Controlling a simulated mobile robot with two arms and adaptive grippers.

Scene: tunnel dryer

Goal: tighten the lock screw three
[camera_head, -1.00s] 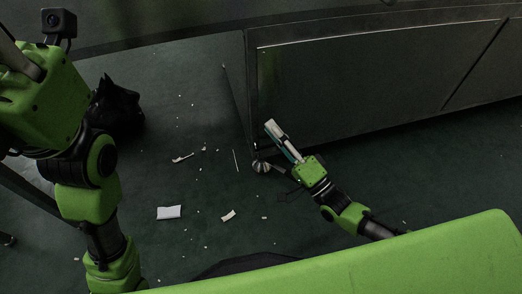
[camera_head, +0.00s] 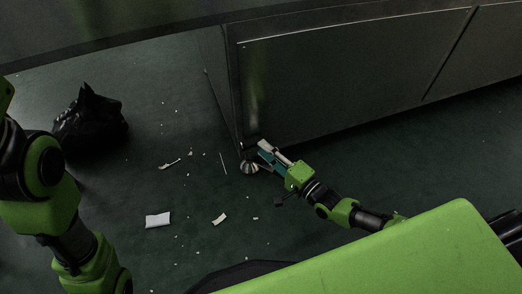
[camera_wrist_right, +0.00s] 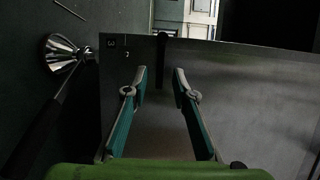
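A shiny cone-shaped metal foot (camera_head: 249,167) stands on the floor at the near corner of the dark cabinet. It shows larger in the right wrist view (camera_wrist_right: 62,53), beside a plate (camera_wrist_right: 125,60) marked "3". I cannot tell clearly which part is lock screw three. My right gripper (camera_head: 268,152) is just right of the foot in the head view.
The large metal cabinet (camera_head: 340,75) fills the upper right. A black bag (camera_head: 90,125) lies on the floor at left. White scraps (camera_head: 158,220) and small debris litter the floor. A dark bar (camera_wrist_right: 35,135) runs up towards the foot in the wrist view.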

